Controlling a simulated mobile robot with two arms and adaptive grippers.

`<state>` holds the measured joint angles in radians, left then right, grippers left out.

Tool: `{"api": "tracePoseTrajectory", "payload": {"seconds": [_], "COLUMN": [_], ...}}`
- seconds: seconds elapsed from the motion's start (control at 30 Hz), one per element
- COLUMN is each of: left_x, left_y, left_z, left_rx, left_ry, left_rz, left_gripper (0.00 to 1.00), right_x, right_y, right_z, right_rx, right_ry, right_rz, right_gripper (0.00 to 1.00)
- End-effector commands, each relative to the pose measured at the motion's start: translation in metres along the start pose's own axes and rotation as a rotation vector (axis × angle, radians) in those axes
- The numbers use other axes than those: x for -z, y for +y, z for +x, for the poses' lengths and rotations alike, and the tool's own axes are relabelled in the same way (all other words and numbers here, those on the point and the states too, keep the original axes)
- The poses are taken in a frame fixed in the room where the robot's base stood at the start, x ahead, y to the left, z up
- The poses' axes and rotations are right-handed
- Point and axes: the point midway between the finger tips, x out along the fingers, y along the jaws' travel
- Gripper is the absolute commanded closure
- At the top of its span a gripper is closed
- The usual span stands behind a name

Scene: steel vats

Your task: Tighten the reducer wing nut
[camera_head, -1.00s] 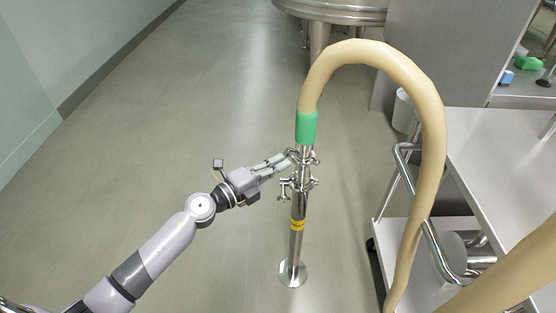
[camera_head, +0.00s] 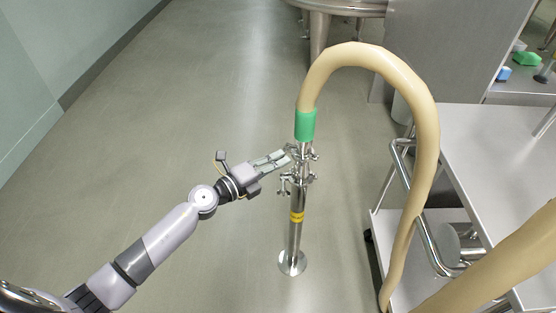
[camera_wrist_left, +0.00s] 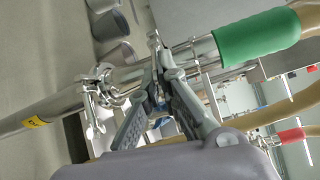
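A steel standpipe (camera_head: 295,235) with a yellow band stands on a round floor foot. Two clamps sit one above the other near its top: an upper clamp (camera_head: 304,153) just under the hose's green cuff (camera_head: 305,126), and a lower clamp (camera_head: 297,179) with a wing nut (camera_head: 283,187) sticking out left. My left gripper (camera_head: 289,154) reaches the upper clamp from the left. In the left wrist view its fingertips (camera_wrist_left: 157,72) close in on the wing nut at the upper clamp (camera_wrist_left: 157,48), mostly hidden between them. The lower clamp (camera_wrist_left: 104,90) is apart from the fingers. My right gripper is out of view.
A beige hose (camera_head: 427,130) arches from the cuff to the right and down. A steel cart (camera_head: 490,150) with a tubular handle stands at the right. A steel vat (camera_head: 340,6) is at the back. The floor on the left is clear.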

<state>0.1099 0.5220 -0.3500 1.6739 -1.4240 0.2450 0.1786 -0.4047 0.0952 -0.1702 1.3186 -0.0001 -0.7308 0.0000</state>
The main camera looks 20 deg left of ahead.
Motion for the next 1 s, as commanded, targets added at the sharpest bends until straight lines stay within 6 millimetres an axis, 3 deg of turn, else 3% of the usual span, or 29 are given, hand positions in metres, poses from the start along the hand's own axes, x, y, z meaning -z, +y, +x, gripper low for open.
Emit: {"api": "tracePoseTrajectory", "payload": {"seconds": [0.37,0.67,0.83,1.0], "left_x": [0.000,0.000,0.001,0.001], "left_y": [0.001,0.000,0.002,0.002], "left_z": [0.000,-0.001,-0.017,-0.051], "left_rx": [-0.001,-0.001,-0.003,-0.004], "left_ry": [0.001,0.001,0.001,0.002], "left_rz": [-0.001,-0.001,-0.002,-0.003], "left_gripper": [0.76,0.76,0.76,0.76], "right_x": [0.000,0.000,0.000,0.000], "right_y": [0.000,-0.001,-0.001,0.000], "right_z": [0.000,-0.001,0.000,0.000], "right_rx": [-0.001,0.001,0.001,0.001], "right_ry": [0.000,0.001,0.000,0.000], "right_rz": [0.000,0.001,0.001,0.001], "right_gripper": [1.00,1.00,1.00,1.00]}}
